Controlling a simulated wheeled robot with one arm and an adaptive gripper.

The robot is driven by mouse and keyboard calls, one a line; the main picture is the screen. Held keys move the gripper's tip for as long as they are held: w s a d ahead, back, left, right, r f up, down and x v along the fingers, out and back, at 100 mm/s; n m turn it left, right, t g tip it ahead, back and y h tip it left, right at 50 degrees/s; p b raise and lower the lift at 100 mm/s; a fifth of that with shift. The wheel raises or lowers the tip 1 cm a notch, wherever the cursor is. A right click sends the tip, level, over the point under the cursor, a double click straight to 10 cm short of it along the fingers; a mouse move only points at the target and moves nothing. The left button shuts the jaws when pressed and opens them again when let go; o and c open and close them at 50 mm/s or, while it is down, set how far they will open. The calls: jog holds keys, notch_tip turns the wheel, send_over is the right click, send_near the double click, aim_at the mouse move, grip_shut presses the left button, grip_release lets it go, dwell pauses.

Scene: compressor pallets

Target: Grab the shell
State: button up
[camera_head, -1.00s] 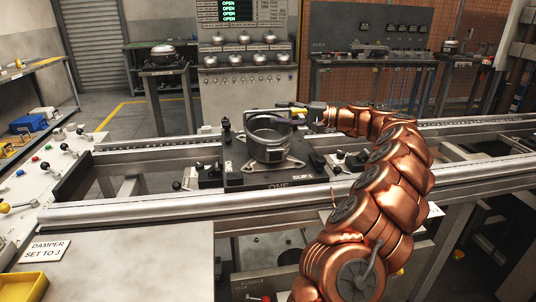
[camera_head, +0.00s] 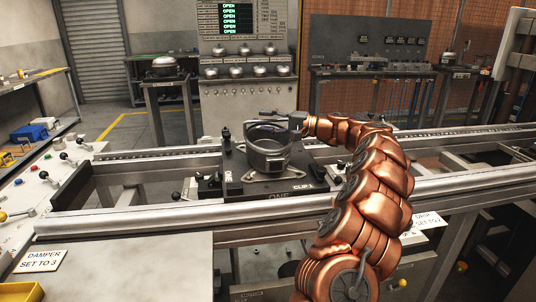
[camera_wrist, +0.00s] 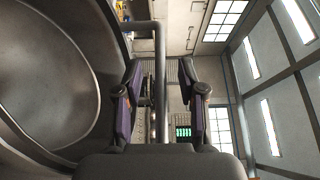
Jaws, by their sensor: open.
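The shell (camera_head: 267,155) is a grey, open-topped metal cup standing upright on the black pallet (camera_head: 240,184) marked ONE, in the middle of the head view. My gripper (camera_head: 268,115) reaches in from the right at the height of the shell's rim, at its far side; its fingertips are small and partly unclear there. In the wrist view my gripper (camera_wrist: 161,72) has its two fingers apart. A grey bent bar (camera_wrist: 160,85) shows between them, and I cannot tell whether they touch it. The shell's round hollow (camera_wrist: 45,75) fills the left side.
Metal conveyor rails (camera_head: 130,217) run in front of and behind the pallet. A small black-knobbed lever (camera_head: 177,196) stands left of it. A control panel (camera_head: 248,100) with several metal domes stands behind.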

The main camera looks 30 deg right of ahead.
jog(key=shift+c, duration=0.3)
grip_shut()
dwell(0.5)
jog(key=shift+r, duration=0.15)
